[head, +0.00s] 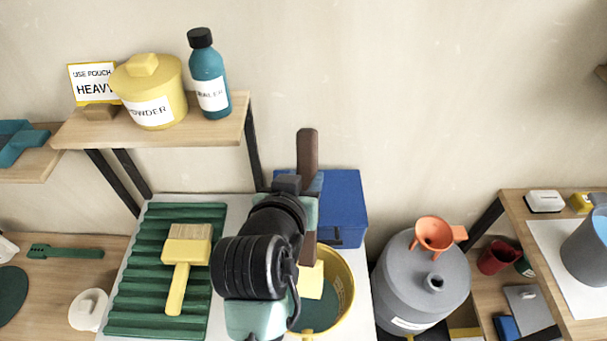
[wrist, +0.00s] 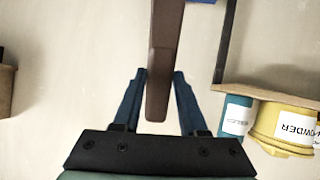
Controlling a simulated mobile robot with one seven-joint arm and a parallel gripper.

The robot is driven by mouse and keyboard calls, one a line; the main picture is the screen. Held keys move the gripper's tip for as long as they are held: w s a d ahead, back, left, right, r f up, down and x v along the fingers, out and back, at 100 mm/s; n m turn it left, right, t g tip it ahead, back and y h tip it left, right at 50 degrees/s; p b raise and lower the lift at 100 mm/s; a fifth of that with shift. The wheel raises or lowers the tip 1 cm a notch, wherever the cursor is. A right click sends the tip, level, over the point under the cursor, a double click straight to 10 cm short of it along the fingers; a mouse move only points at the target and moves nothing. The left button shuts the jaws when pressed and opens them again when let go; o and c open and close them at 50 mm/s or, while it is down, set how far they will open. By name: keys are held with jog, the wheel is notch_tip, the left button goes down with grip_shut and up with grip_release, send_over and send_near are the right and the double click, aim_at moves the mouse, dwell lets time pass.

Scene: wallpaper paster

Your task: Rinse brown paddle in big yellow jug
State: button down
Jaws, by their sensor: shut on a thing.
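The brown paddle (head: 308,152) stands roughly upright in the head view, its handle rising above my arm. In the wrist view the brown handle (wrist: 164,55) passes between the blue fingers of my gripper (wrist: 160,75), which is shut on it. The big yellow jug (head: 347,274) is open-topped, with dark green inside, and sits below and slightly right of the paddle. A pale yellow flat piece (head: 310,281) shows below the brown shaft at the jug's mouth; I cannot tell whether it belongs to the paddle. My arm hides the jug's left side.
A blue box (head: 343,204) stands behind the jug. A grey drum (head: 420,283) with an orange funnel (head: 433,234) is to the right. A green ribbed tray (head: 146,262) holding a yellow brush (head: 183,262) is to the left. A shelf (head: 215,130) bears a yellow powder pot (head: 150,88) and teal bottle (head: 208,72).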

notch_tip(320, 180, down, 11)
jog(key=b, duration=0.7)
jog(key=shift+r, duration=0.2)
jog(key=shift+f, duration=0.1)
notch_tip(320, 180, down, 3)
jog(key=shift+r, duration=0.1)
dwell(0.9)
jog(key=shift+a, duration=0.1)
dwell(0.6)
jog(key=shift+a+r, duration=0.15)
jog(key=shift+a, duration=1.25)
dwell(3.5)
